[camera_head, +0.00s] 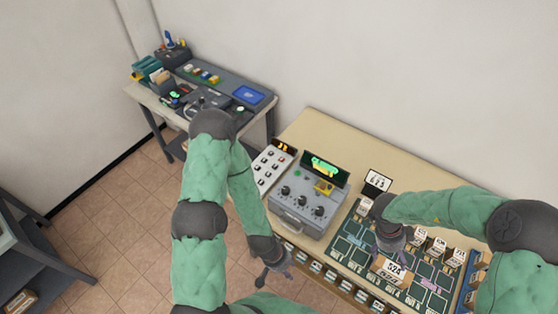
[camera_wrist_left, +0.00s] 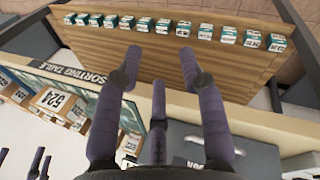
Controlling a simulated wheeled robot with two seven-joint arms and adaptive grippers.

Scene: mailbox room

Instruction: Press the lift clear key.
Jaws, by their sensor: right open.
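I cannot read any key label as lift clear. A grey console (camera_head: 302,207) with dark knobs stands on the long table. It has a lit green display (camera_head: 324,169) at its back and a small yellow part (camera_head: 324,187) below that. A pale panel (camera_head: 268,166) with rows of small keys and an orange display lies left of it. My left gripper (camera_head: 275,270) is in front of the table's front edge, apart from both; in the left wrist view its fingers (camera_wrist_left: 158,68) are spread and empty. My right gripper (camera_head: 390,240) is open above the sorting board, by a box marked 524 (camera_head: 388,269).
The sorting board (camera_head: 347,246) with marked squares and several small boxes fills the table's right part. A side desk (camera_head: 150,98) with a blue screen stands at the back left. A dark shelf unit (camera_head: 30,250) is at the left. Tiled floor between is clear.

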